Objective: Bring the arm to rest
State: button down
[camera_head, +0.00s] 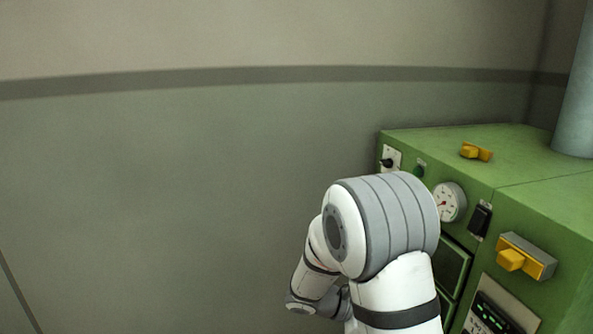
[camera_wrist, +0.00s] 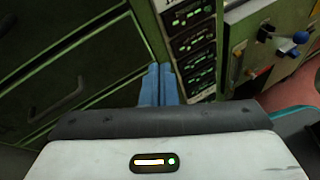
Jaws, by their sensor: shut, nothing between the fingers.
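My gripper (camera_wrist: 159,72) shows in the wrist view as two blue fingers side by side, shut, with nothing between them. They point towards the front of a green cabinet; I cannot tell the gap to it. In the head view my white and grey arm is folded at the lower right, in front of the green cabinet (camera_head: 540,210). The gripper itself does not show in the head view. No cork stoppers are in view.
The cabinet carries a round gauge (camera_head: 449,202), a yellow switch (camera_head: 511,259) and a yellow knob (camera_head: 476,152) on top. The wrist view shows lit panels (camera_wrist: 193,45) and a blue-knobbed lever (camera_wrist: 299,38). A bare wall (camera_head: 180,200) fills the left.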

jog(key=s+a+r+m+t+y, duration=0.2)
jog(key=s+a+r+m+y, duration=0.1)
jog(key=s+m+y, duration=0.4)
jog(key=s+a+r+m+t+y, duration=0.2)
jog(key=s+a+r+m+y, duration=0.1)
jog(key=s+r+m+y, duration=0.2)
jog(key=s+m+y, duration=0.2)
jog(key=s, duration=0.1)
jog(key=shift+s+a+r+m, duration=0.2)
jog(key=shift+s+r+m, duration=0.1)
jog(key=shift+s, duration=0.1)
jog(key=c, duration=2.1)
grip_release()
